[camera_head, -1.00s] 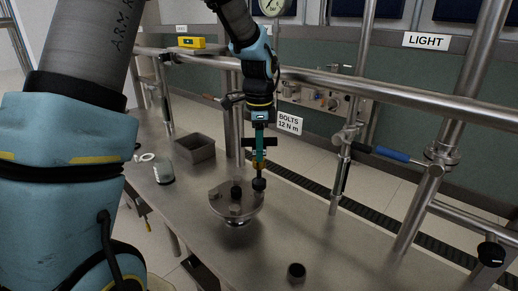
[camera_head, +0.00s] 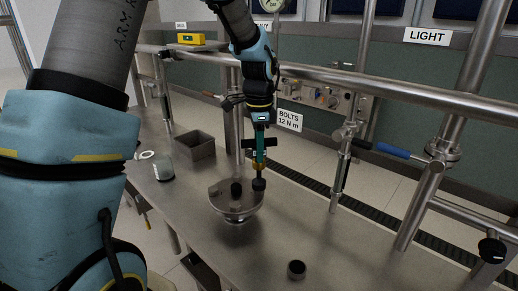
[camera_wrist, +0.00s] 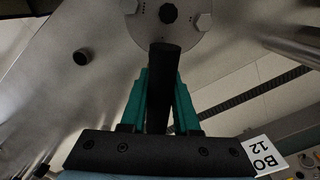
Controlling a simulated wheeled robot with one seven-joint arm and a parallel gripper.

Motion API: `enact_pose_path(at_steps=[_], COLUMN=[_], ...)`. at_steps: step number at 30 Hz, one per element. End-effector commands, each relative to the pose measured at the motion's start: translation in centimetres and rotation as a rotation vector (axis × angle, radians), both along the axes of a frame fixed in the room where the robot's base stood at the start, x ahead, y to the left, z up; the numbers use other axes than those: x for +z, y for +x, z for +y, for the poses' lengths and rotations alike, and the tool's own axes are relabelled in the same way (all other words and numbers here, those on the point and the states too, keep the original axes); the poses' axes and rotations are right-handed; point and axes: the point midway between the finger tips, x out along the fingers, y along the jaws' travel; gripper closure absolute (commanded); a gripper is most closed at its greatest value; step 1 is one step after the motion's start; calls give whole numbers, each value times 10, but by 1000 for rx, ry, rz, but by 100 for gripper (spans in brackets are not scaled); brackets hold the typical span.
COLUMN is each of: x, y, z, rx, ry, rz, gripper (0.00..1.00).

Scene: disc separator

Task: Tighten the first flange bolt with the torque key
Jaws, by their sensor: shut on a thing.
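The round steel flange (camera_head: 222,206) stands on the bench with a dark knob (camera_head: 236,188) at its middle. In the wrist view the flange (camera_wrist: 185,38) is at the top, and a pale hex bolt head (camera_wrist: 203,21) shows at its right. My gripper (camera_head: 259,150), with teal fingers, is shut on the torque key, which points down. The key's dark lower end (camera_head: 259,184) is at the flange's right rim. In the wrist view the black key (camera_wrist: 163,85) lies between the fingers and overlaps the flange's near edge. I cannot tell whether it touches a bolt.
A grey open bin (camera_head: 195,146) and a clear jar (camera_head: 163,168) stand left on the bench (camera_head: 330,245). Steel rails (camera_head: 400,90) and a blue-handled valve (camera_head: 400,152) are at the right. A "BOLTS 12 N m" sign (camera_head: 289,119) hangs behind.

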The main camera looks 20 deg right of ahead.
Motion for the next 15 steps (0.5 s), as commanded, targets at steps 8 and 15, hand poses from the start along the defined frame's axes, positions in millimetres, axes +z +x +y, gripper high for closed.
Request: enact_pose_path(at_steps=[8,15], x=[-1,-3], y=[0,0], z=[0,0], rx=[0,0], ry=[0,-1], rz=[-1,-2], gripper=[100,100])
